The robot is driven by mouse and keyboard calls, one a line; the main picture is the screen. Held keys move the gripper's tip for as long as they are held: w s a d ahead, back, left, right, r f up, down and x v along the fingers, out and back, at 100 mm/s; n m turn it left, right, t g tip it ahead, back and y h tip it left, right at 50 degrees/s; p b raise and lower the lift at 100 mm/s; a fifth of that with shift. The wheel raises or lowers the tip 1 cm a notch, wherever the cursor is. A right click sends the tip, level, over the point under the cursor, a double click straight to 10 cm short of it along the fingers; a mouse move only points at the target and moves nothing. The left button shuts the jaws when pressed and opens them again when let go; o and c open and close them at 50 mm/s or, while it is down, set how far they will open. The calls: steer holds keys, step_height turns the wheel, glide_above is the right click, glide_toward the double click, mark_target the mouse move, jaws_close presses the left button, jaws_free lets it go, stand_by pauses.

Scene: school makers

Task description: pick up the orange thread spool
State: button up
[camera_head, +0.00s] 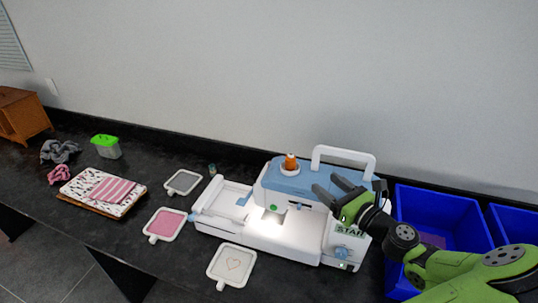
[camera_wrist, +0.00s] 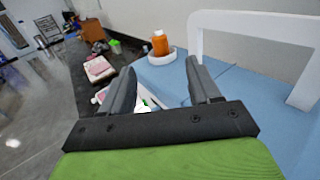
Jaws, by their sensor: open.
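The orange thread spool (camera_head: 291,161) stands upright on a white round holder on top of the white and blue sewing machine (camera_head: 318,218). In the wrist view the spool (camera_wrist: 160,43) stands beyond my fingertips, roughly centred between them, with its holder (camera_wrist: 162,57) under it. My gripper (camera_head: 328,189) is at the right end of the machine, to the right of the spool and apart from it. In the wrist view my gripper (camera_wrist: 161,75) has its fingers spread with nothing between them.
The machine's white carry handle (camera_head: 343,152) rises beside my gripper and the spool. Blue bins (camera_head: 447,203) stand at right. Embroidery hoops (camera_head: 232,265), folded cloth (camera_head: 108,190) and a green-lidded container (camera_head: 106,147) lie to the left. The wall is behind.

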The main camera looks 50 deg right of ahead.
mark_target(293, 158)
steer(key=x, duration=1.5)
steer(key=shift+w, duration=0.4)
steer(key=shift+s+a, duration=0.1)
steer(key=shift+s, duration=0.05)
steer(key=shift+c, duration=0.2)
steer(key=c, duration=1)
